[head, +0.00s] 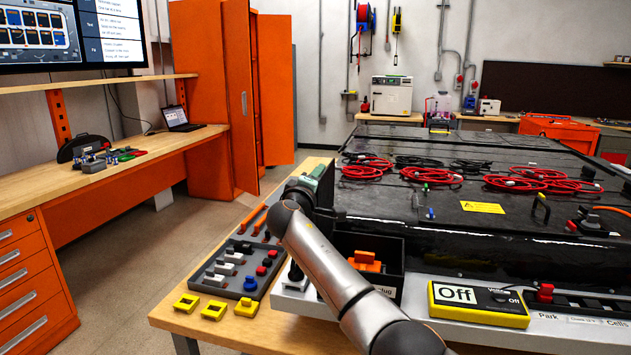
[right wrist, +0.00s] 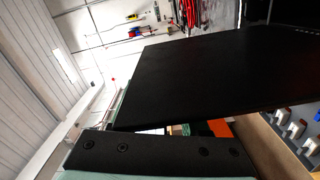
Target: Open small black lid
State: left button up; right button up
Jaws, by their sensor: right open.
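A small open black box (head: 393,280) with an orange block (head: 366,262) in it stands at the pack's front left corner, above a partly covered "Plug" label. My right gripper (head: 312,188) is just to the left of and above this box; its fingertips are mostly hidden in the head view. In the right wrist view, a flat black panel (right wrist: 200,80), which looks like the small lid, fills the middle, raised and tilted. A black finger pad (right wrist: 160,155) of my gripper is close below it. I cannot tell whether they touch. My left gripper is out of view.
A grey tray of switches and buttons (head: 208,282) and several yellow blocks (head: 213,310) lie on the wooden table left of the box. The large black pack (head: 400,225) carries red cables. A yellow "Off" meter (head: 478,304) stands right of the box.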

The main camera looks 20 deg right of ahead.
jog(key=b+v, duration=0.2)
jog(key=v, duration=1)
jog(key=shift+s+a, duration=0.15)
jog(key=shift+s, duration=0.05)
jog(key=shift+c, duration=0.3)
